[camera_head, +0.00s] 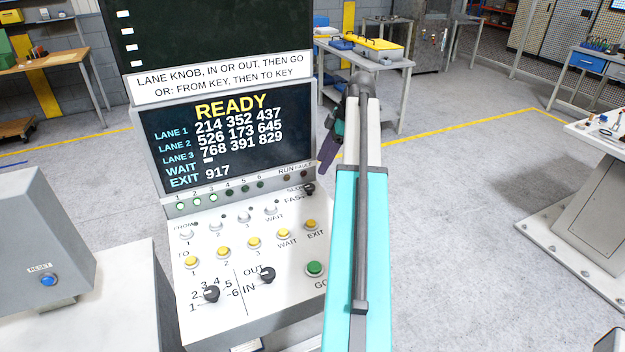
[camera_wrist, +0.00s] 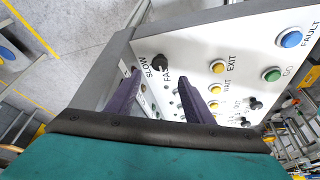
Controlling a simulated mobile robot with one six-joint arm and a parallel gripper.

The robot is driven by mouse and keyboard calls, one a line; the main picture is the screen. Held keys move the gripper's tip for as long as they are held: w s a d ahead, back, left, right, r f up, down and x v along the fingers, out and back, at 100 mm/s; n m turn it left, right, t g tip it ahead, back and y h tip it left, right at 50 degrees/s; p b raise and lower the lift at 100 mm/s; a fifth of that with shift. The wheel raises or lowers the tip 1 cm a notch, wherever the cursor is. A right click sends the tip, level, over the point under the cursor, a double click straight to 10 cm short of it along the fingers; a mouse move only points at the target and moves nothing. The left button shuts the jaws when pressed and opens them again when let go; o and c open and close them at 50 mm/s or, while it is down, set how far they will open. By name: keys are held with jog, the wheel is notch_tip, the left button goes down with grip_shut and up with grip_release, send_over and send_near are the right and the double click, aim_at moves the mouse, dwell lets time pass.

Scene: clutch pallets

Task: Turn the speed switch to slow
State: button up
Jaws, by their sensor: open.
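The speed switch is a small black knob (camera_head: 309,189) at the upper right of the white control panel (camera_head: 215,290), beside the labels SLOW and FAST. My gripper (camera_head: 327,152) has purple fingers and hangs above the right edge of the console. In the wrist view my gripper (camera_wrist: 160,78) is open and empty, its fingers either side of the line to the knob, apart from it.
The panel also carries yellow buttons (camera_head: 254,243), a green GO button (camera_head: 316,268), a lane knob (camera_head: 211,294) and an IN/OUT knob (camera_head: 267,275). The screen (camera_head: 223,143) reads READY. A grey box with a blue RESET button (camera_head: 48,280) stands left.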

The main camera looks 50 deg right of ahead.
aim_at(310, 186)
jog(key=shift+p+x, duration=1.35)
jog(key=shift+x, duration=3.25)
jog(key=shift+c, duration=0.4)
